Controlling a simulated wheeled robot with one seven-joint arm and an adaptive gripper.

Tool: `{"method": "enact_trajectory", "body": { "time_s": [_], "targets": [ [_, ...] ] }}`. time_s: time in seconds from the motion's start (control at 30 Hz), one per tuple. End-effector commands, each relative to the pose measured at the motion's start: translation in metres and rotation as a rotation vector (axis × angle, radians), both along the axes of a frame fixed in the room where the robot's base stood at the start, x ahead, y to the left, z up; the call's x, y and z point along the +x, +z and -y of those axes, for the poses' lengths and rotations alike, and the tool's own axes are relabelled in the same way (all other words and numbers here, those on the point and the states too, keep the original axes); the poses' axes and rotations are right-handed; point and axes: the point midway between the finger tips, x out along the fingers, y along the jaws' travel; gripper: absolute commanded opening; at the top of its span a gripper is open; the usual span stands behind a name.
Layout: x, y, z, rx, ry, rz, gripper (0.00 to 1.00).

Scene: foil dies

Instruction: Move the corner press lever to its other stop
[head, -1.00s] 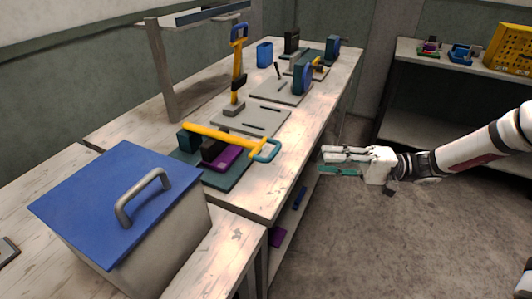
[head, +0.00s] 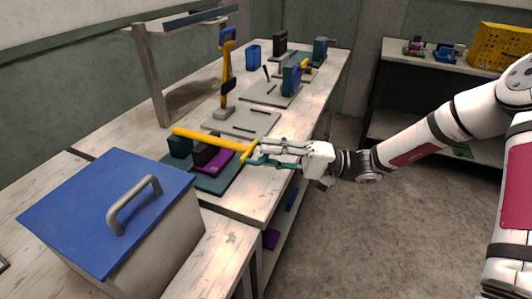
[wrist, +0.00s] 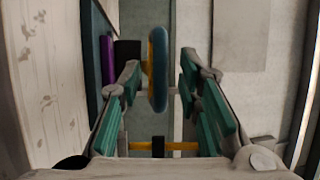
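The corner press stands on a dark green base (head: 215,185) at the near corner of the bench, with a purple block (head: 217,162) on it. Its yellow lever (head: 205,138) lies nearly level across the top, its handle end toward the bench's right edge. My gripper (head: 255,156) is at that handle end, reaching in from the right, and hides most of the blue handle in the head view. In the wrist view the blue handle (wrist: 159,70) stands between my open fingers, with a visible gap on each side.
A grey box with a blue lid (head: 110,200) stands at the near left. Behind the press, another yellow lever with a blue handle (head: 227,70) stands upright on a grey plate (head: 262,118). More fixtures stand farther along the bench. The floor on the right is open.

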Motion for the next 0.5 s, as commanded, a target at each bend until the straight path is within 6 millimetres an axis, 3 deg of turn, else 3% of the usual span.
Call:
{"method": "enact_trajectory", "body": {
  "time_s": [0.17, 0.43, 0.47, 0.5],
  "targets": [
    [-0.001, 0.0018, -0.0109, 0.0, 0.001, -0.001, 0.31],
    [-0.001, 0.002, -0.0122, 0.0, 0.0, -0.001, 0.31],
    [-0.0009, 0.002, -0.0121, 0.0, 0.0, -0.001, 0.29],
    [-0.0009, 0.002, -0.0121, 0.0, 0.0, -0.001, 0.2]
  ]
}}
